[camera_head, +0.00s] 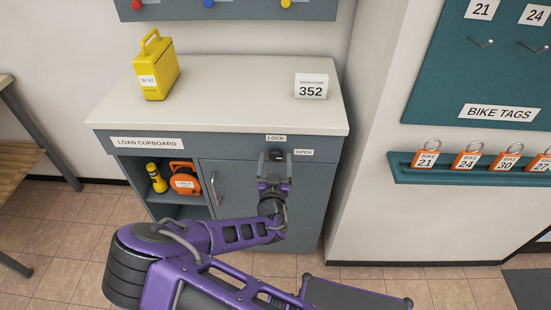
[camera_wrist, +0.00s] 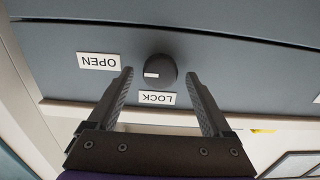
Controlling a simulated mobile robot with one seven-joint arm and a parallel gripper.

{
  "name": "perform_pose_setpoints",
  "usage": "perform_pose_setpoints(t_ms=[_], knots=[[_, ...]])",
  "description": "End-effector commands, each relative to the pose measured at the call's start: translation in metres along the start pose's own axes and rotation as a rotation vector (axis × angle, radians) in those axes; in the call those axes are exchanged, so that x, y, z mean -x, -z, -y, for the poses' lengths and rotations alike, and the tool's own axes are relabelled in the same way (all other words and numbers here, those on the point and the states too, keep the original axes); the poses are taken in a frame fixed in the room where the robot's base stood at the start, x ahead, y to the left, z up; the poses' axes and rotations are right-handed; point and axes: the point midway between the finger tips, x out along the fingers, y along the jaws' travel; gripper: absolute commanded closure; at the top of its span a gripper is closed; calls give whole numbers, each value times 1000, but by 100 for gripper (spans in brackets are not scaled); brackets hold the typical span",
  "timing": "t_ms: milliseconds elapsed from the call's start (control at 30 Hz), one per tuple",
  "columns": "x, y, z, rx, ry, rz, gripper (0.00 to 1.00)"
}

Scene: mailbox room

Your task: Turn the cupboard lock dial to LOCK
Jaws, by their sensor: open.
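The loan cupboard (camera_head: 262,220) has a dark round lock dial (camera_head: 277,154) at the top of its front; the dial also shows in the wrist view (camera_wrist: 163,70). A LOCK label (camera_head: 276,138) is above the dial and an OPEN label (camera_head: 304,153) to its right. The wrist view is upside down, with OPEN (camera_wrist: 99,61) at left and LOCK (camera_wrist: 156,98) below. The dial's white mark lies on its left there, on the OPEN side. My gripper (camera_wrist: 159,75) is open, its fingertips on either side of the dial in that view. I cannot tell whether they touch it.
A yellow box (camera_head: 155,72) and a 352 card (camera_head: 311,87) stand on the cupboard top. A yellow torch (camera_head: 156,178) and an orange case (camera_head: 184,180) are on the open shelf. A door handle (camera_head: 214,188) is left of my gripper. A tag ledge (camera_head: 450,177) is at right.

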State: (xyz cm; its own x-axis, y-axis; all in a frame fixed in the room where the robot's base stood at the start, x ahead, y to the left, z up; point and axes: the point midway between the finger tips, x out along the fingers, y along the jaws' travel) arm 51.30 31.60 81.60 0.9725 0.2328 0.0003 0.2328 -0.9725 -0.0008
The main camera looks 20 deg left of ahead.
Motion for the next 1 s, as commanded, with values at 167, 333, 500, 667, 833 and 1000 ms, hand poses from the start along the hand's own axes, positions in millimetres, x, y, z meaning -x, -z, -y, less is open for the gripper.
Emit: perform_pose_setpoints(t_ms=[167,333,500,667,833,1000], knots=[[-7,0,0,0,0,-1,16],[-7,0,0,0,0,-1,16],[-7,0,0,0,0,0,39],[-7,0,0,0,0,0,68],[-7,0,0,0,0,0,99],[-7,0,0,6,-1,0,100]])
